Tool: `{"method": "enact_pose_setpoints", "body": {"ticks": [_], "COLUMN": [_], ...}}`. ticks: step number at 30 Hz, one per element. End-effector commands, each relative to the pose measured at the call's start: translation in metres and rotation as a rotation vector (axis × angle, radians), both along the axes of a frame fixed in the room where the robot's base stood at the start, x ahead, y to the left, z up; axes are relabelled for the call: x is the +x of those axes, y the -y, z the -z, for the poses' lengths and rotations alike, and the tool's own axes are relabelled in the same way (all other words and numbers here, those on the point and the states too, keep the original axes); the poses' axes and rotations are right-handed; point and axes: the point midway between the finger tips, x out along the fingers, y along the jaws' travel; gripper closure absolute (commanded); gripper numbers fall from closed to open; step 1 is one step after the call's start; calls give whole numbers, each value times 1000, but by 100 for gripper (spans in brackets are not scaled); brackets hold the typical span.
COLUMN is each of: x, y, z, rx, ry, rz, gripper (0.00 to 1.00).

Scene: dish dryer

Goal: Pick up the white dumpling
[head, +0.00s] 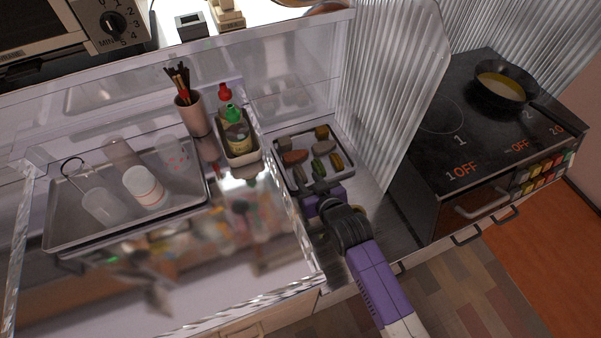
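A dark tray (283,166) in the dryer's right section holds several small food pieces.
Clear walls enclose the dryer, with a tall ribbed panel (392,85) right of the tray. A bottle caddy (241,158) and a utensil cup (192,118) stand left of it. A larger tray (70,235) holds cups. A stove (460,150) with a pan (505,86) is at right.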

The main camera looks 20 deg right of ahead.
Motion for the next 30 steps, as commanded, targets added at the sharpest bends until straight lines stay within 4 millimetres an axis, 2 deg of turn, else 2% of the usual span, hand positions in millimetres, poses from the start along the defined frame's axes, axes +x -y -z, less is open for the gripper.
{"method": "enact_pose_setpoints", "body": {"ticks": [5,13,23,29,30], "x": [11,43,49,49,49], "y": [0,0,0,0,0], "z": [5,22,25,25,25], "rx": [0,0,1,1,1], "ry": [2,1,2,2,2], "rz": [0,0,0,0,0], "gripper": [64,64,64,100,100]}}
